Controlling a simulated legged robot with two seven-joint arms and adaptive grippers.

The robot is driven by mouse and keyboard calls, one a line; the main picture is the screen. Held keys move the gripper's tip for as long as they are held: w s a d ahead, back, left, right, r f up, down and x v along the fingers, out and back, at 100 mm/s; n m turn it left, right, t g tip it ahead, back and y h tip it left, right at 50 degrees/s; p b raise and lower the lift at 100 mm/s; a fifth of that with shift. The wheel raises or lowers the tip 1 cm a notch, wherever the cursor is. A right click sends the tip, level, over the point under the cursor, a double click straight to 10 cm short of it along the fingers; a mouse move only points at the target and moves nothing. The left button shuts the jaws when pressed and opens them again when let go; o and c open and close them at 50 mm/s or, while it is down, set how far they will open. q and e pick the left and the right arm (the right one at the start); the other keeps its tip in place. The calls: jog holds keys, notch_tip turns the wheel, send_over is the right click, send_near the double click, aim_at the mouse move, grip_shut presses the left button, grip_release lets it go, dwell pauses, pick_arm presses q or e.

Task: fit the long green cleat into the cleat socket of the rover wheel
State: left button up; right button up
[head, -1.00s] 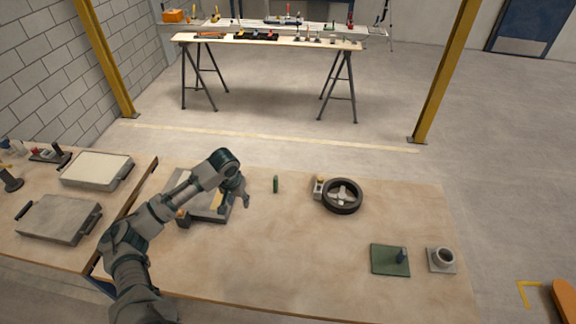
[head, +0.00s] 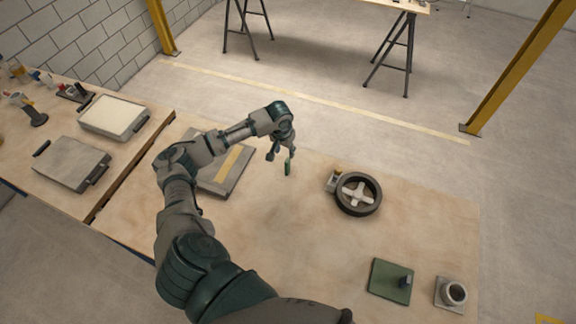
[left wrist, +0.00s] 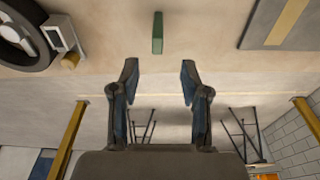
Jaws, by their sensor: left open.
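The left gripper is empty. The rover wheel (head: 358,194) is dark with a pale cross-shaped hub and stands to the right of the cleat. A small light block with a yellowish part (head: 333,182) is at its left side; I cannot make out the socket clearly. My right gripper is not in view.
The tilting sandbed panel with a yellow stripe (head: 228,165) lies left of the cleat, under my left arm. A green plate with a peg (head: 390,281) and a grey block with a round cup (head: 451,293) sit at the front right. The table's middle is clear.

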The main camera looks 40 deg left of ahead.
aim_at(287, 160)
pick_arm(q)
jog(key=f, duration=0.2)
jog(key=w+f, duration=0.1)
jog(key=f, duration=0.6)
jog(key=w+f, duration=0.1)
jog(key=shift+a+f, duration=0.1)
jog(key=shift+f, duration=0.3)
jog(key=shift+s, duration=0.1)
grip_shut()
